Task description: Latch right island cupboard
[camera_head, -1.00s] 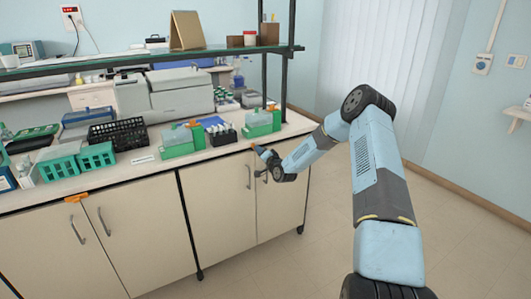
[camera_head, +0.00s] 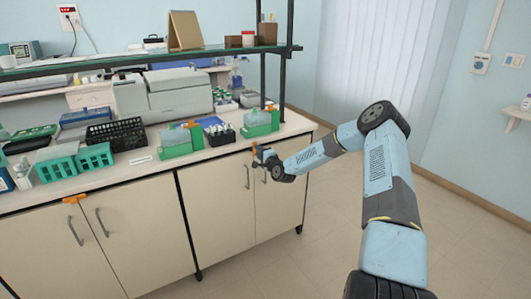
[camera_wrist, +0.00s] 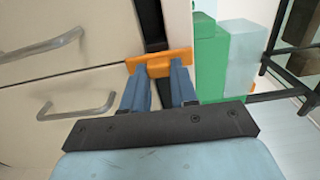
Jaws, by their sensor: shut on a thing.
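The right island cupboard (camera_head: 215,205) has two pale doors, which look closed, with a vertical metal handle (camera_head: 247,177) on the left door. In the wrist view its two handles show at the left, one at the top (camera_wrist: 45,43) and one below (camera_wrist: 78,106). My gripper (camera_wrist: 160,75) is shut on the latch's thicker block. In the head view my gripper (camera_head: 260,153) is at the cupboard's top edge and partly hides the latch.
A left cupboard with its own orange latch (camera_head: 74,198) stands beside it. On the counter above are green containers (camera_head: 260,122), a tube rack (camera_head: 220,134) and a black basket (camera_head: 117,134). The floor (camera_head: 265,270) in front is clear.

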